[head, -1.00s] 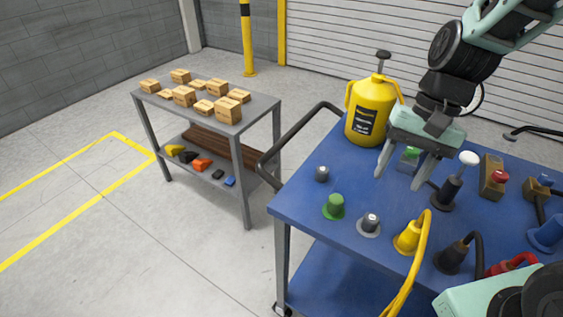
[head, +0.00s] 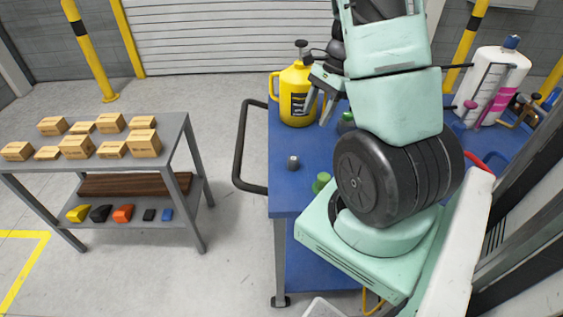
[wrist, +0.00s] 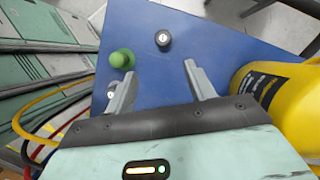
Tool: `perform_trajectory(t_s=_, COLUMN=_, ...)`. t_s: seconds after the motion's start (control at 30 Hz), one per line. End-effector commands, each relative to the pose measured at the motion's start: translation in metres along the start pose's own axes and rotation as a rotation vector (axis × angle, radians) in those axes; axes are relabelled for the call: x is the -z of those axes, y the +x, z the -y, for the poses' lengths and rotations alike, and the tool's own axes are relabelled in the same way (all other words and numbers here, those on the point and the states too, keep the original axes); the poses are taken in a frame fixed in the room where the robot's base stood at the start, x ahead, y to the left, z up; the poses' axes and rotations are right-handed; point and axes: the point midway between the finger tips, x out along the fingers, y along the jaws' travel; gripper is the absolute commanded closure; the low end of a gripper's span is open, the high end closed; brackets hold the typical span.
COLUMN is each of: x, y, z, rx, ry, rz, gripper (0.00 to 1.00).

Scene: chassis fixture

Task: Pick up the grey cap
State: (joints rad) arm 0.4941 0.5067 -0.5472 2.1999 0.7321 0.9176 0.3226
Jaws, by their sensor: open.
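The grey cap (head: 293,162) stands loose on the blue tabletop near its left edge, a small dark grey cylinder with a light mark on top. In the wrist view the grey cap (wrist: 163,38) lies beyond the fingertips, roughly ahead of the gap between them. My gripper (head: 316,116) is open and empty, over the table near the yellow jug. In the wrist view my gripper (wrist: 159,70) has both fingers apart, touching nothing that I can make out. A second grey-topped piece (wrist: 111,93) is partly hidden by the left finger.
A green cap (head: 321,183) stands right of the grey cap; it also shows in the wrist view (wrist: 121,59). The yellow jug (head: 297,98) stands behind. A black handle rail (head: 243,150) runs along the table's left side. My arm hides much of the right part.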

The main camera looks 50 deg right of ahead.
Motion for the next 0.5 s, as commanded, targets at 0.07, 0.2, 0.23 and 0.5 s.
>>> perform_trajectory(t_s=0.07, x=-0.001, y=0.016, z=-0.002, rx=-0.007, ry=0.002, rz=0.003, gripper=0.46)
perform_trajectory(t_s=0.2, x=-0.001, y=0.046, z=-0.001, rx=-0.008, ry=0.001, rz=0.002, gripper=0.46)
perform_trajectory(t_s=0.23, x=-0.001, y=0.052, z=-0.001, rx=-0.007, ry=0.001, rz=0.002, gripper=0.46)
perform_trajectory(t_s=0.5, x=-0.001, y=0.099, z=0.0, rx=-0.005, ry=-0.003, rz=0.001, gripper=0.46)
